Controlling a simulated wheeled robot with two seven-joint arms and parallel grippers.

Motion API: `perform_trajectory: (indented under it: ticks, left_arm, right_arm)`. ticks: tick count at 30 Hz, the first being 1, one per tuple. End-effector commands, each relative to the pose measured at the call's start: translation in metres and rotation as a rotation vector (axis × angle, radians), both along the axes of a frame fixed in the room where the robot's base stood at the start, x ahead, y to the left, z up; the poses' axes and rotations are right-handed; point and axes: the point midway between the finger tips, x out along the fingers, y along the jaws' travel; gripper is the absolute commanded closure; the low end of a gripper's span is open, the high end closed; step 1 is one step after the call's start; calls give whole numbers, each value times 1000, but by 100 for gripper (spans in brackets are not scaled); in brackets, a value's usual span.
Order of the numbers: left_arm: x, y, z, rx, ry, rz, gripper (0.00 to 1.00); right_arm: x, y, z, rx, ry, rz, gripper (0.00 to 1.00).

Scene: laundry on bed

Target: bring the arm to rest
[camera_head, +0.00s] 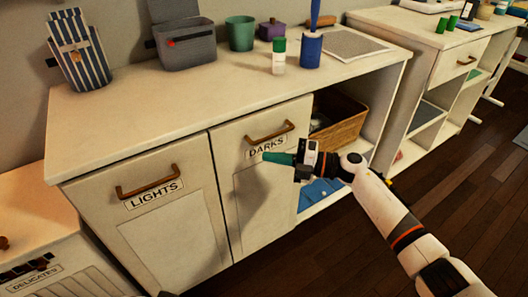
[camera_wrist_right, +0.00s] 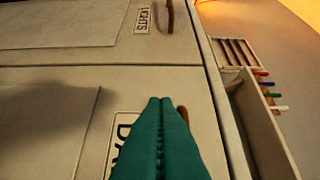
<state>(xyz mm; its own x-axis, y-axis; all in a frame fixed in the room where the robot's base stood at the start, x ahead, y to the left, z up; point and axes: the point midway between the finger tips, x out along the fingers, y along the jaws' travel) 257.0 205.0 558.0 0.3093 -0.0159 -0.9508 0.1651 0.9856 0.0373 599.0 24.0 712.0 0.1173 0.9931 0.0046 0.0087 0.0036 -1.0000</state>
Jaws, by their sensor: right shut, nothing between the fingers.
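My right arm (camera_head: 398,218) comes in from the lower right of the head view. Its gripper (camera_head: 268,157) is shut and empty, with green fingers pointing left in front of the cabinet door labelled DARKS (camera_head: 260,185). In the right wrist view the green fingers (camera_wrist_right: 160,102) are pressed together and cover part of the DARKS label. I cannot tell whether the fingertips touch the door. My left gripper is not in view.
The LIGHTS door (camera_head: 170,235) is closed beside DARKS. An open shelf holds a wicker basket (camera_head: 345,130) and blue cloth (camera_head: 322,192). A striped holder (camera_head: 82,60), grey bin (camera_head: 186,48), green cup (camera_head: 240,33) and bottles stand on the countertop (camera_head: 150,95). Dark floor (camera_head: 470,190) lies at right.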

Motion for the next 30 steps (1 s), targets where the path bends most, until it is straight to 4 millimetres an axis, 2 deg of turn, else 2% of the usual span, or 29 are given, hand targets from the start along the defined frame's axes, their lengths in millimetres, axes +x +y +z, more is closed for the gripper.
perform_trajectory:
  ticks: [1,9,15,23,26,30]
  left_arm:
    - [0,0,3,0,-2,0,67]
    - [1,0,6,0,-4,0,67]
    - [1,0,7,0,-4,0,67]
    - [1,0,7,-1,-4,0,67]
    - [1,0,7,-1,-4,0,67]
    - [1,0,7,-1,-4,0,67]
  right_arm:
    - [-1,-12,1,-2,-1,-3,100]
    - [-8,-62,0,-3,0,0,100]
    - [-10,-82,-1,-2,0,1,100]
    - [-11,-80,0,30,10,-30,100]
    - [-11,-71,3,112,42,-125,100]
    - [-7,-69,10,294,155,-370,100]
